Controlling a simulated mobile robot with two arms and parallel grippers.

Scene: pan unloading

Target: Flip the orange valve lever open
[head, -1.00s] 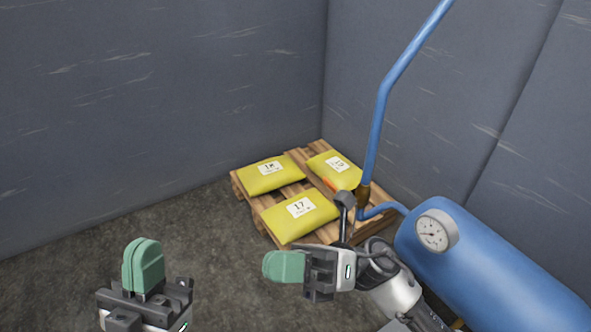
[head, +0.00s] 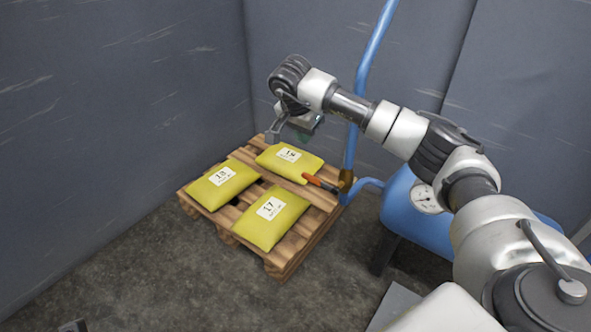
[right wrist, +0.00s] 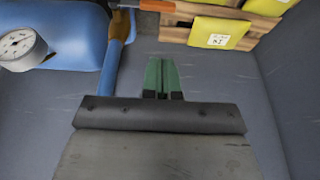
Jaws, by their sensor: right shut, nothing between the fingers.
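The orange lever (head: 320,183) sticks out to the left from the brass valve (head: 346,182) on the blue pipe (head: 366,75), over the pallet's edge. In the right wrist view the lever (right wrist: 157,6) and valve (right wrist: 121,25) are at the top. My right gripper (head: 317,124) is above the lever in the head view, apart from it. Its green fingers (right wrist: 162,76) are together and empty in the wrist view.
A wooden pallet (head: 283,258) holds three yellow bags, one of them (head: 289,157) beside the lever. A blue tank (head: 400,200) with a gauge (head: 425,198) stands right of the valve, partly behind my right arm. Grey walls close the corner. Floor is free at the left.

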